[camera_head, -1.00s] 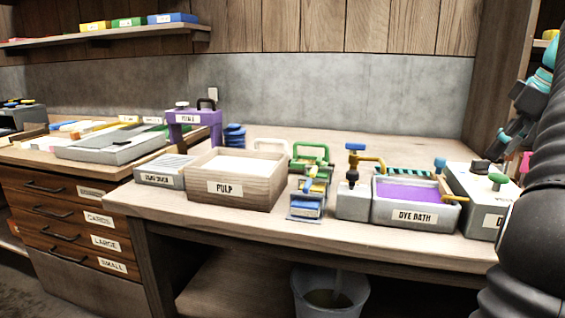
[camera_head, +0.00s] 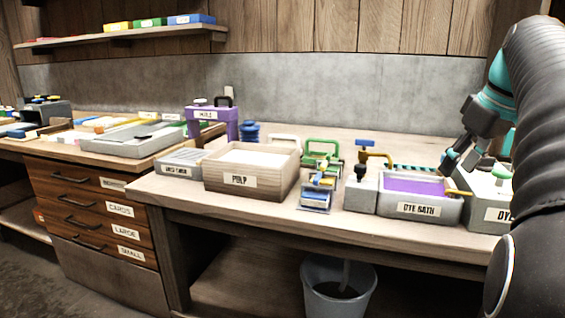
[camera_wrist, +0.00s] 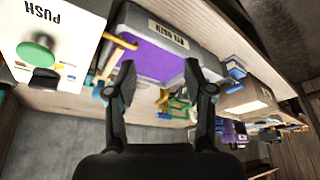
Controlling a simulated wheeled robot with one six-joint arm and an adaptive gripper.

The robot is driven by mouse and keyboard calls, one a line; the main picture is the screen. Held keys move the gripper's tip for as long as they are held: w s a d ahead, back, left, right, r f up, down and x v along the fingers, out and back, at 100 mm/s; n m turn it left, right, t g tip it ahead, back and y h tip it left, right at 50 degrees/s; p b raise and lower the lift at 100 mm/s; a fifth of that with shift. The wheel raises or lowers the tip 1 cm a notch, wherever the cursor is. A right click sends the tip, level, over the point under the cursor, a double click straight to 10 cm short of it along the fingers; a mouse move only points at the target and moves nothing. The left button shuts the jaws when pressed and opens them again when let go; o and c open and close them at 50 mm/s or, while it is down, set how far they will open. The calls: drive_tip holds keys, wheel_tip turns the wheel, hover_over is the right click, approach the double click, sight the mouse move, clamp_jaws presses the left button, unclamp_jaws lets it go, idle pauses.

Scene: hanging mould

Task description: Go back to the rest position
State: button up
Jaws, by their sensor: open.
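My gripper (camera_wrist: 160,72) is open and empty in the wrist view, its two dark fingers spread apart with the grey dye bath (camera_wrist: 190,35) and its purple liquid seen beyond them. In the head view my gripper (camera_head: 452,160) is partly visible at the right, above the worktable (camera_head: 290,222) and near the dye bath (camera_head: 405,208). My arm covers the right edge of that view. Whether the fingers touch anything there cannot be told.
A wooden pulp box (camera_head: 235,183), a purple stand (camera_head: 212,122) and a green frame (camera_head: 322,152) stand on the worktable. A white box with a green PUSH button (camera_wrist: 36,52) is beside the dye bath. A bucket (camera_head: 338,290) stands under the table.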

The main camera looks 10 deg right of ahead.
drive_tip(key=s+a+f, duration=0.2)
drive_tip(key=a+f, duration=0.3)
drive_tip(key=a, duration=0.6)
drive_tip(key=s+a+f+m, duration=0.1)
drive_tip(key=s+a+f, duration=0.5)
drive_tip(key=f, duration=0.3)
drive_tip(key=s+a+f+m+t, duration=0.1)
drive_tip(key=s+a+f, duration=0.5)
drive_tip(key=a+f, duration=0.2)
wheel_tip(320, 180, down, 3)
drive_tip(key=shift+s+r+h, duration=0.2)
drive_tip(key=shift+h, duration=0.2)
drive_tip(key=shift+a, duration=0.1)
